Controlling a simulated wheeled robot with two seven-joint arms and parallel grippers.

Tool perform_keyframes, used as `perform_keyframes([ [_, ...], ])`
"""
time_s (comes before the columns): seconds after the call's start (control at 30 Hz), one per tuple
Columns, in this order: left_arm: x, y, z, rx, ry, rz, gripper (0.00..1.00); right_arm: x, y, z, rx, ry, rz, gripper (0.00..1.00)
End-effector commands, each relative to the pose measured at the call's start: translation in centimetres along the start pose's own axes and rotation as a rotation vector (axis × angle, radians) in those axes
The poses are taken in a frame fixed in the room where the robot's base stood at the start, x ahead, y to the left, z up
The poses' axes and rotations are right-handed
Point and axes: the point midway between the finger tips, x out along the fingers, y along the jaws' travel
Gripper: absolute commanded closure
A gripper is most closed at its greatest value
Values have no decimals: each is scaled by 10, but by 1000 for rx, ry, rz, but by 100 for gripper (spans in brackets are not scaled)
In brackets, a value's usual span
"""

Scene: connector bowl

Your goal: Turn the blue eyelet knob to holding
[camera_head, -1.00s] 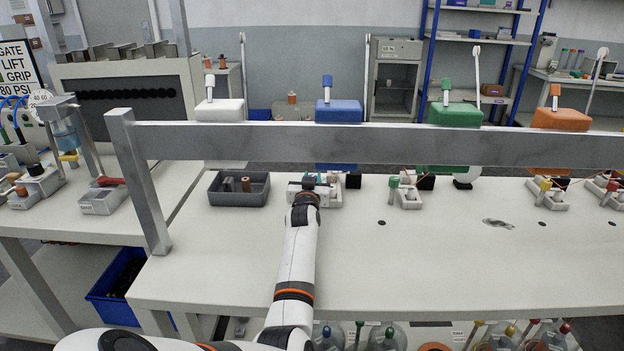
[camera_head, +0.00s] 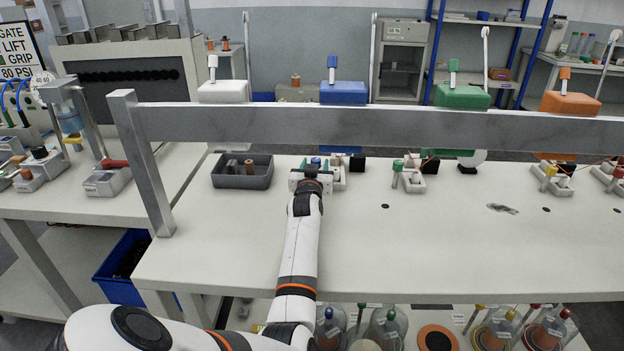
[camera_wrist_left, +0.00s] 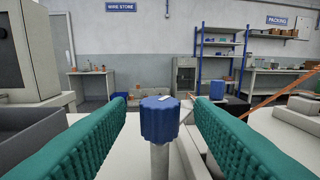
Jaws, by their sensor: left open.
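The blue eyelet knob (camera_wrist_left: 160,118) stands upright on a grey stem in the left wrist view. Its fluted top carries a small pale mark. My left gripper (camera_wrist_left: 161,104) is open, with one green ribbed finger on each side of the knob and a gap on both sides. In the head view the gripper (camera_head: 312,178) is over the pale fixture (camera_head: 338,181) on the bench, and only a bit of blue shows past it. The knob's lower fixture is mostly hidden by my wrist. My right gripper is not in view.
A grey tray (camera_head: 263,182) with small cylinders sits left of the fixture. A similar fixture with a green knob (camera_head: 398,165) stands to the right. The front of the bench (camera_head: 430,250) is clear.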

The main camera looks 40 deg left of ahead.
Motion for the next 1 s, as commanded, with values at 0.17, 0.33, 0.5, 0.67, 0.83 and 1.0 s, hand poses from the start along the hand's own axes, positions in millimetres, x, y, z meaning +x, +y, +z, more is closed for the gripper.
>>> perform_keyframes([
  [0.17, -38, 0, -1, 0, 0, 0, 52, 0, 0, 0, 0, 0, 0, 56],
  [0.33, -69, 0, -1, -1, 0, 1, 52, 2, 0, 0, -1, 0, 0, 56],
  [0.5, -90, 0, 0, 0, -1, 0, 52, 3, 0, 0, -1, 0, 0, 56],
  [0.67, -96, 0, 0, -1, 0, 0, 52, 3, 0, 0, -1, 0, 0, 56],
  [0.83, -96, 0, 0, -1, 0, 0, 52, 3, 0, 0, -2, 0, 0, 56],
  [1.0, -95, -2, 2, -48, -1, -9, 51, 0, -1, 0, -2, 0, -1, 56],
])
